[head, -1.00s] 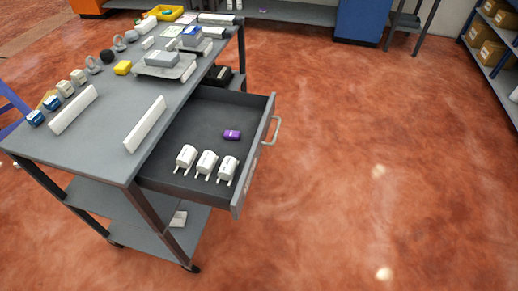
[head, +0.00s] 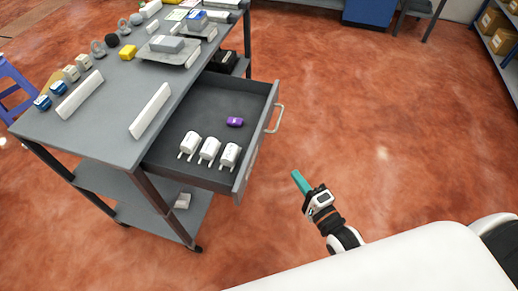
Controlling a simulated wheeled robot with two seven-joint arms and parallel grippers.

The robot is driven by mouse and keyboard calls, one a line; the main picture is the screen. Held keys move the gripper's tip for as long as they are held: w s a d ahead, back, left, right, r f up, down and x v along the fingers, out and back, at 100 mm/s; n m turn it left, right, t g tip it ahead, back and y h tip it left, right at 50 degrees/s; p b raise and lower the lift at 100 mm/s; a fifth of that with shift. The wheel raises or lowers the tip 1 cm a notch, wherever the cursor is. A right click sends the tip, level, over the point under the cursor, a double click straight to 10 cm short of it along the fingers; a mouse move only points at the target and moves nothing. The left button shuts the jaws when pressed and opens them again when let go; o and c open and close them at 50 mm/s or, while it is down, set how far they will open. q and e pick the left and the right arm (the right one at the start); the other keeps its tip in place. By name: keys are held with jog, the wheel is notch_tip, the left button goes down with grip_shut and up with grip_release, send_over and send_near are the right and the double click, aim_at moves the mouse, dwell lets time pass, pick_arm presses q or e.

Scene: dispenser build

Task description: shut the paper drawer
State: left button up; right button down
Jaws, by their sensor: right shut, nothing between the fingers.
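A grey drawer (head: 205,105) stands pulled out from the right side of the workbench cart. Its front panel faces right and carries a pale bar handle (head: 276,119). Inside lie a purple item (head: 235,122) and three white rolls or plug-like pieces (head: 209,150). My right gripper (head: 297,176) is in the lower middle of the head view, to the right of and apart from the drawer front. Its teal fingers are together, with nothing between them. My left gripper is out of view.
A lower shelf (head: 130,185) holds a small white item (head: 182,201). The red floor right of the drawer is clear. Shelving with boxes (head: 493,22) stands at far right.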

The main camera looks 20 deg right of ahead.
send_near(260, 142)
jog(key=w+d, duration=0.2)
jog(key=w, duration=0.2)
jog(key=shift+w+a+r+p, duration=0.1)
jog(key=shift+w+a+p, duration=0.3)
jog(key=shift+a, duration=0.4)
jog(key=shift+w+a+r+p, duration=0.1)
jog(key=shift+w+a+p, duration=0.25)
jog(key=shift+a, duration=0.45)
